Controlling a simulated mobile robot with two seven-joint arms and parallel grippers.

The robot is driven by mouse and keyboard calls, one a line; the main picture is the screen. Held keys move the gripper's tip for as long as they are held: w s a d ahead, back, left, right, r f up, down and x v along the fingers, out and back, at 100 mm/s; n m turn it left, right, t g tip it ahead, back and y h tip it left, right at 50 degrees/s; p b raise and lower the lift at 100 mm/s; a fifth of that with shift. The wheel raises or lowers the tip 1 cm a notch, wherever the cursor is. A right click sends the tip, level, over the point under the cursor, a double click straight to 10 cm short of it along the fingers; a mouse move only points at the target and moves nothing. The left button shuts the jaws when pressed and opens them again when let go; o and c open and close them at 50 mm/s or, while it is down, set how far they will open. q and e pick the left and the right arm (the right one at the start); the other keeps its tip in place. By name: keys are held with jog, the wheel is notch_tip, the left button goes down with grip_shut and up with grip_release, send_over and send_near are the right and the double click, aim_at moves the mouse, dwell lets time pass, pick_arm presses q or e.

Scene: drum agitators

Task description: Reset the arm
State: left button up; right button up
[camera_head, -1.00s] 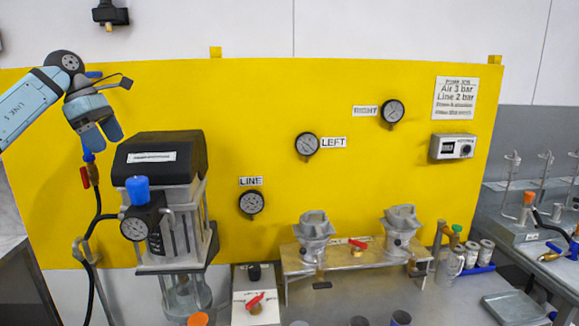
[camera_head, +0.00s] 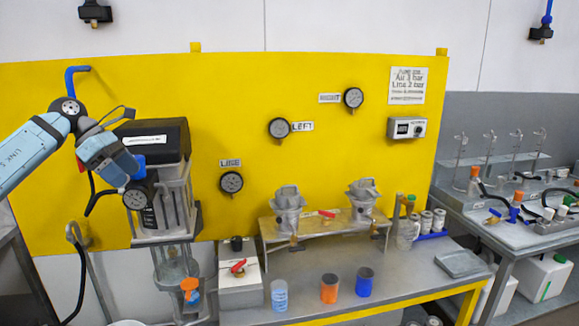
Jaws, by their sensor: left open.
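My left arm comes in from the left. Its light-blue left gripper (camera_head: 127,172) is open in front of the pump unit (camera_head: 150,141) with the black top. The fingers point down and right beside the blue knob (camera_head: 139,166) above the black regulator and its gauge (camera_head: 135,198). I cannot tell whether they touch the knob. I see nothing held. The arm covers much of the red-handled valve and hose at the panel's left. My right gripper is not in view.
The yellow panel (camera_head: 330,110) stands behind, with several gauges. Two grey pots sit on a raised stand (camera_head: 330,232). A second bench (camera_head: 510,225) is at right.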

pick_arm(q)
jog(key=s+d+f+n+t+h, duration=0.25)
jog(key=d+f+n+h, duration=0.2)
jog(key=d+f, duration=0.3)
jog(key=s+d+f+n+t+h, duration=0.1)
jog(key=s+d+f+n+h, duration=0.35)
jog(key=d+f, duration=0.35)
jog(key=s+d+f+n+t+h, duration=0.25)
jog(key=d+f+n, duration=0.25)
jog(key=d+f, duration=0.3)
jog(key=s+a+f+n+t+y, duration=0.2)
jog(key=s+f+n+y, duration=0.6)
jog(key=s+f+n, duration=0.5)
jog(key=s+a+f+n+t+y+p, duration=0.1)
jog(key=s+a+f+n+t+y, duration=0.1)
jog(key=s+f+n+y, duration=0.6)
jog(key=s+a+f+n, duration=0.1)
jog(key=s+f+n, duration=0.4)
jog(key=n, duration=0.8)
jog(key=shift+s+f, duration=0.15)
jog(key=shift+s, duration=1.75)
